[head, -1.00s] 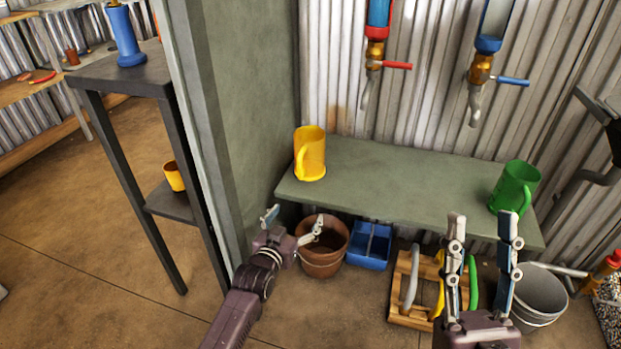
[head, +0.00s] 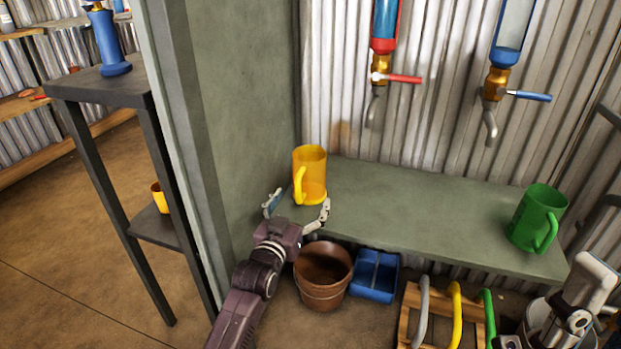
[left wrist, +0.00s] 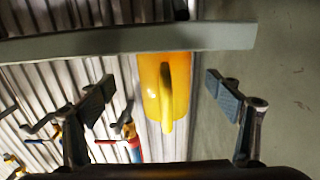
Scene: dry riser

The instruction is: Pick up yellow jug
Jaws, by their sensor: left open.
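The yellow jug (head: 311,170) stands upright near the left end of the grey-green shelf (head: 420,215), its handle on its left front side. My left gripper (head: 298,207) is open just in front of the jug, low near the shelf's front edge. In the left wrist view the jug (left wrist: 152,85) shows between the two spread fingers (left wrist: 165,98), apart from both, with its handle towards the camera. The jug looks still beyond the fingertips. Part of my right gripper (head: 578,305) shows at the lower right, cut off by the frame; its opening is unclear.
A green jug (head: 537,218) stands at the shelf's right end. Red-handled (head: 404,79) and blue-handled taps (head: 528,96) hang above. A grey-green wall (head: 240,110) rises close on the left. A brown pot (head: 322,290) and blue tray (head: 375,275) sit below. The shelf's middle is clear.

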